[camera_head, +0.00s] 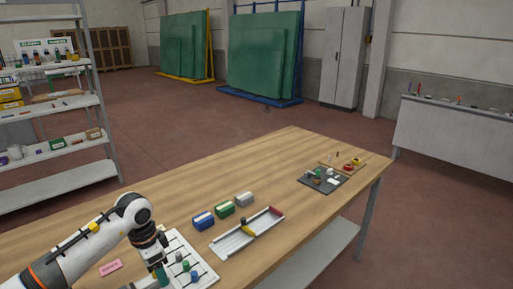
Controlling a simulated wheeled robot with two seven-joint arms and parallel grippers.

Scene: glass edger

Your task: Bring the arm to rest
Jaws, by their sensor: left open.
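My left arm comes in from the lower left over the wooden table (290,165). My left gripper (161,276) points down at the white slotted tray (205,270) near the table's front edge. A dark green piece (163,274) shows right at the gripper's tip; I cannot tell whether it touches the fingers. The fingers are small and partly hidden, and the gripper is open. Green and blue small pieces (186,265) stand in the tray just right of the gripper. My right gripper is not in view.
Blue, green and grey blocks (224,209) stand behind the tray. A dark mat (322,181) with small items lies farther right. A pink label (111,267) lies beside my arm.

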